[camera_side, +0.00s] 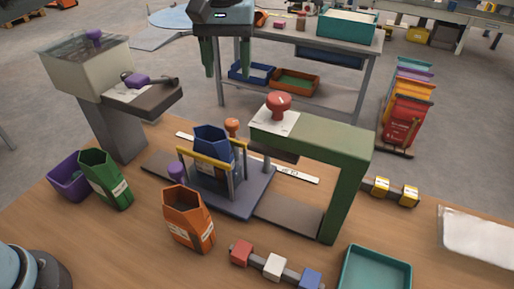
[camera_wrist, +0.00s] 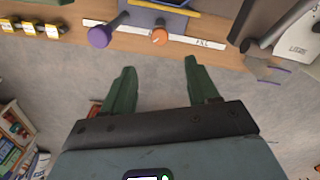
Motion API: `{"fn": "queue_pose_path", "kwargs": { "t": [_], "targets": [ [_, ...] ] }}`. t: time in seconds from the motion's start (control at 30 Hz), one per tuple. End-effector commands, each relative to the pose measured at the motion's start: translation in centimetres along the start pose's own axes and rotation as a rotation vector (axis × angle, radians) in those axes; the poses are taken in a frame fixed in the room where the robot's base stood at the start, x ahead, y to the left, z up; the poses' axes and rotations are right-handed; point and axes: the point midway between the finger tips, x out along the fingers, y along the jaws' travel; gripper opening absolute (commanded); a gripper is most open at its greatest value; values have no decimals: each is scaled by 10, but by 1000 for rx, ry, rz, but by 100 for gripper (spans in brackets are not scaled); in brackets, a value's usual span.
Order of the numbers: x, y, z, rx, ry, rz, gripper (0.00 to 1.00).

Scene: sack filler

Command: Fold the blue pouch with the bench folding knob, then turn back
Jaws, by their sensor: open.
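In the side view the blue pouch (camera_side: 209,139) stands upright with its top open in a bench fixture (camera_side: 240,203), between yellow bars (camera_side: 205,158). An orange knob (camera_side: 232,125) is just behind it and a purple knob (camera_side: 177,172) at the fixture's left. I cannot tell which knob folds. My gripper (camera_side: 227,68) is open and empty, high above and behind the fixture. In the wrist view my open gripper (camera_wrist: 159,66) points over the floor, with the orange knob (camera_wrist: 160,36) and a purple knob (camera_wrist: 100,37) beyond. The pouch is not clear there.
A green press arm (camera_side: 320,145) with a red knob (camera_side: 278,102) stands right of the pouch. A grey hopper machine (camera_side: 90,75) is at left. A teal tray (camera_side: 376,270) is front right.

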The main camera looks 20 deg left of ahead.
Motion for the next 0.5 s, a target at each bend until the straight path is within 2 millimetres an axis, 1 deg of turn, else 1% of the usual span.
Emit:
{"fn": "queue_pose_path", "kwargs": {
  "t": [0.13,0.27,0.5],
  "targets": [
    [6,0,0,-24,0,0,59],
    [20,0,0,-22,0,0,59],
    [57,0,0,-21,0,0,59]
  ]
}}
